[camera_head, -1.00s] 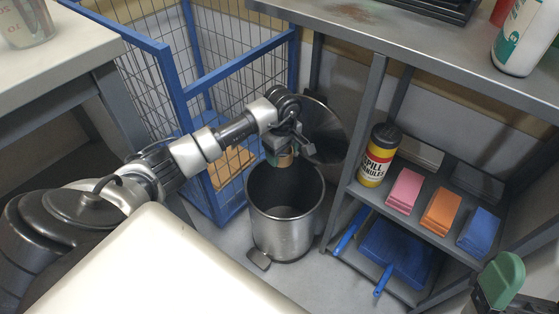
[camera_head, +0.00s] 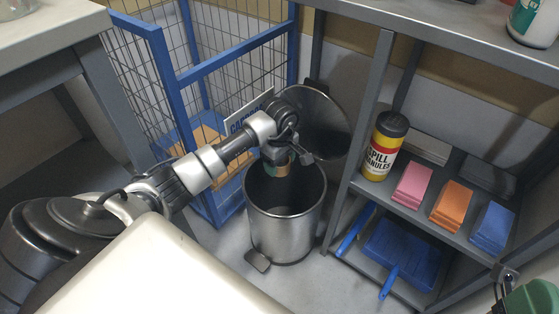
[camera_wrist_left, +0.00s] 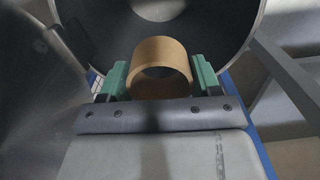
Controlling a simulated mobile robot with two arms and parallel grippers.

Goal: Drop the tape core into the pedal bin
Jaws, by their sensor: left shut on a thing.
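The tape core, a brown cardboard ring, shows in the left wrist view (camera_wrist_left: 160,48) between the green fingers of my left gripper (camera_wrist_left: 160,78). The gripper is shut on it. In the head view my left gripper (camera_head: 281,163) holds the tape core (camera_head: 276,169) over the mouth of the pedal bin, at its back part. The pedal bin (camera_head: 290,232) is a round steel bin with a dark inside. Its lid (camera_head: 325,122) stands open behind it. My right gripper is not clearly in view; only a green part shows at the bottom right corner.
A blue wire cage (camera_head: 158,95) stands left of the bin, with a cardboard piece inside. A grey shelf unit (camera_head: 350,165) on the right holds a spill granules bottle (camera_head: 383,150), pink, orange and blue cloths, and a blue dustpan (camera_head: 400,255).

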